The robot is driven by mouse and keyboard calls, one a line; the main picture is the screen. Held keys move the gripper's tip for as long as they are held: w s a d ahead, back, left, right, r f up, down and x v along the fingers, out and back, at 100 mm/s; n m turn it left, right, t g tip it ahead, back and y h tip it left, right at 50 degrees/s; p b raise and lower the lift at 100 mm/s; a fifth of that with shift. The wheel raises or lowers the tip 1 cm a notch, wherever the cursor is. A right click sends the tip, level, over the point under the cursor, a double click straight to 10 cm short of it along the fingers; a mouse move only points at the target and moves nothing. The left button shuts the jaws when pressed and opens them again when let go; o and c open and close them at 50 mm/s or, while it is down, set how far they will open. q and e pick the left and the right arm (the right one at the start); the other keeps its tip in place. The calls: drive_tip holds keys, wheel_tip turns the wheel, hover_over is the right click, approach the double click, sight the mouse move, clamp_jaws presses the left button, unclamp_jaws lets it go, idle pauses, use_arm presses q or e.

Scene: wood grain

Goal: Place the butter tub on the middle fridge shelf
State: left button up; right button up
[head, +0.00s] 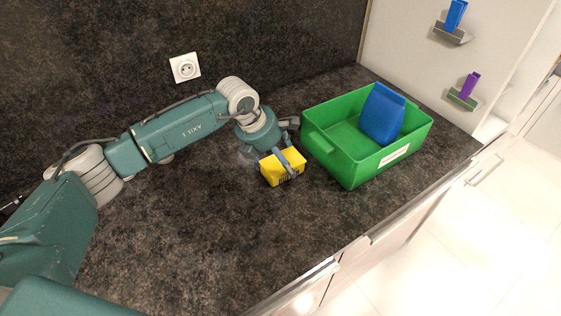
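A small yellow tub with dark markings on its side (270,170), which I take for the butter tub, is over the dark countertop, left of the green crate. My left gripper (278,160) is at the tub from above and behind, with a finger lying across the tub's top and near side. The other finger is not clear, so I cannot tell whether it is closed on the tub or whether the tub rests on the counter. My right gripper is out of view. No fridge shelf can be made out.
A green crate (348,178) holding a blue container (382,114) stands just right of the tub. A socket (185,67) is on the dark back wall. Small wall holders carry a blue item (455,15) and a purple item (469,86). The counter (190,240) in front is clear.

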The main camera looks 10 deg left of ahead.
use_arm(q)
drive_tip(key=shift+r+p, duration=0.2)
drive_tip(key=shift+p, duration=0.3)
wheel_tip(320, 180, up, 18)
drive_tip(key=b, duration=0.5)
drive_tip(key=s+a+f+m+g+y, duration=0.1)
drive_tip(key=s+f+m+g, duration=0.3)
drive_tip(key=s+m, duration=0.9)
drive_tip(key=s+a+f+m+g+y, duration=0.2)
drive_tip(key=s+f+m, duration=0.5)
drive_tip(key=s+m, duration=0.5)
drive_tip(key=shift+s+a+f+m+g, duration=0.3)
drive_tip(key=shift+s+a+m+g, duration=0.1)
drive_tip(key=shift+a+m+g, duration=0.7)
drive_tip(key=shift+w+a+t, duration=0.1)
drive_tip(key=shift+a+t, duration=0.1)
drive_tip(key=shift+t, duration=0.1)
drive_tip(key=shift+d, duration=0.1)
